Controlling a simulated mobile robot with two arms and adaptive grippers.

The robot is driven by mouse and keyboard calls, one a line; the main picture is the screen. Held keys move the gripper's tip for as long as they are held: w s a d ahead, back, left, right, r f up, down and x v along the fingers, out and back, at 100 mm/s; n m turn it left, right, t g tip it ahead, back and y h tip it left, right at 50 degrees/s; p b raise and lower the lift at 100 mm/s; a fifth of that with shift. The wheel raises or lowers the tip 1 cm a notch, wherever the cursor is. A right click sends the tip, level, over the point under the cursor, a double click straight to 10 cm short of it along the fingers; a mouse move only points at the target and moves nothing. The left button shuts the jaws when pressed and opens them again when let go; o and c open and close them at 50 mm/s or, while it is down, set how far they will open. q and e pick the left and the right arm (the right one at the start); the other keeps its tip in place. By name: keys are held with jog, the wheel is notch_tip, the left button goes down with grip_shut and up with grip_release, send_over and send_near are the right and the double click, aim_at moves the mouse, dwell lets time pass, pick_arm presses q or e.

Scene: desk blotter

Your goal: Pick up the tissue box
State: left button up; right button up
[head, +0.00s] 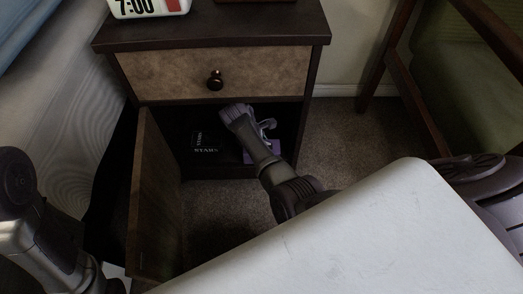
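A small purple box (273,147), which looks like the tissue box, sits inside the open lower compartment of the nightstand. A pale bluish shape (268,125) shows just above it; I cannot tell whether it is tissue or part of my gripper. The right gripper (236,113) is at the compartment's opening, at the box's upper left. Its fingers are not clear, so I cannot see if they touch the box. My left arm is at the lower left edge; its gripper is out of view.
The nightstand's brown door (155,200) stands open on the left. A dark item lettered "STARS" (205,143) is inside, left of the box. A closed drawer (213,72) is above. A clock (148,8) stands on top. A wooden chair (400,70) is at the right.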

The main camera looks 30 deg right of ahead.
jog(key=c, duration=1.3)
jog(key=shift+b, duration=0.3)
